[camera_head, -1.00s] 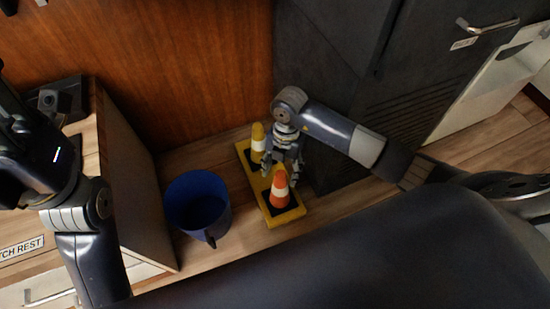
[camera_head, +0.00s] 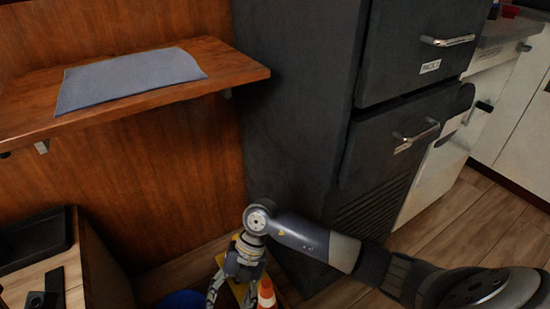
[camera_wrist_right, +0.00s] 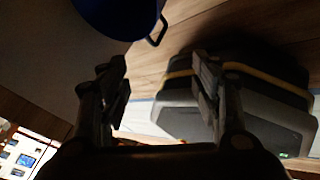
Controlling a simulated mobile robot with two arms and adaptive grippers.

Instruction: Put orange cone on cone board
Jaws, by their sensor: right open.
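The orange cone (camera_head: 266,293) with a white band shows at the bottom edge of the head view, its base cut off. A small part of the yellow cone board (camera_head: 222,262) shows beside it; the cone appears to stand over the board's near end, but the contact is out of frame. My right gripper (camera_head: 232,298) is open, just left of the cone, pointing down. In the right wrist view its fingers (camera_wrist_right: 160,85) are apart with nothing between them; neither cone nor board is recognisable there. My left gripper is out of view.
A blue bucket (camera_head: 184,300) stands left of the board; it also shows in the wrist view (camera_wrist_right: 115,12). A dark cabinet (camera_head: 300,130) rises close behind my right arm. A wooden shelf (camera_head: 235,75) with a grey cloth (camera_head: 130,78) is above left.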

